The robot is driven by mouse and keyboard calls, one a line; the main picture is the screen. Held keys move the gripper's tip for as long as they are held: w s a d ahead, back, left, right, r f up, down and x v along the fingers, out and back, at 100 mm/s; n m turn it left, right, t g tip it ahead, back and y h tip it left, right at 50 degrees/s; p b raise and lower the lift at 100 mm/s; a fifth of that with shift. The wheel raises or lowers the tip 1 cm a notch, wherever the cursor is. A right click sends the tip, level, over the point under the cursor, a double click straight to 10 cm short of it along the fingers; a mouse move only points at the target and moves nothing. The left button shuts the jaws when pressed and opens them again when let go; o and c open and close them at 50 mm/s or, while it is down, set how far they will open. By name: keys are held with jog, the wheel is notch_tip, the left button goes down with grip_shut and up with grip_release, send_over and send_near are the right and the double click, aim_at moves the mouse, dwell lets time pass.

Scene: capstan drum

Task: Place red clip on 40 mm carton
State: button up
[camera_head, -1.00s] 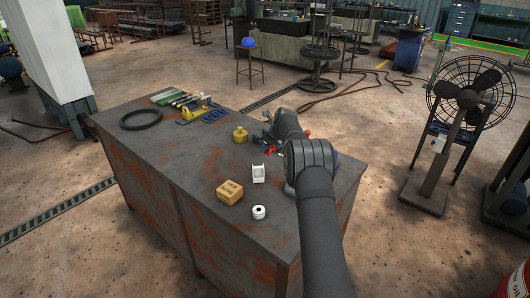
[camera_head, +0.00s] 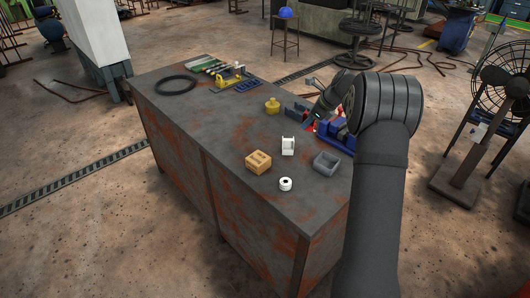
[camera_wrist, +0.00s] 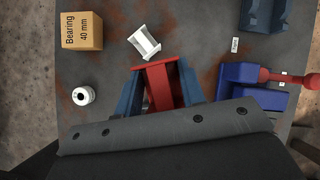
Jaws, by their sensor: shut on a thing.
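The red clip (camera_wrist: 160,82) is between the two blue fingers of my gripper (camera_wrist: 160,90) in the wrist view, and the gripper is shut on it. The 40 mm carton (camera_wrist: 82,31) is a tan box marked "Bearing 40 mm", at the upper left of the wrist view, apart from the clip. In the head view the carton (camera_head: 258,162) stands on the near part of the bench. My gripper there (camera_head: 309,122) is at the right side of the bench, beyond the carton; its fingers are small and the clip is hard to make out.
A white holder (camera_head: 288,146) and a white roll (camera_head: 286,184) stand close to the carton. A grey bin (camera_head: 326,162) is to their right. A blue vise (camera_wrist: 240,83) with a red handle is right of my gripper. The bench top (camera_head: 215,130) left of the carton is clear.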

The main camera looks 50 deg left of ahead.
jog(key=s+d+r+n+g+h, duration=0.1)
jog(key=s+n+g, duration=0.15)
jog(key=s, duration=0.35)
jog(key=s+d+r+n+g, duration=0.1)
jog(key=s+r+n, duration=0.15)
jog(key=s, duration=0.45)
send_near(251, 157)
jog(key=shift+s+a+r+t, duration=0.2)
jog(key=shift+s+a+t, duration=0.05)
jog(key=shift+s+a, duration=0.7)
jog(key=shift+s+a+f, duration=0.15)
jog(key=shift+a+f, duration=0.1)
jog(key=shift+f, duration=1.95)
jog(key=o, duration=1)
jog(key=shift+f, duration=0.1)
jog(key=shift+o, duration=0.2)
jog(key=v, duration=1.2)
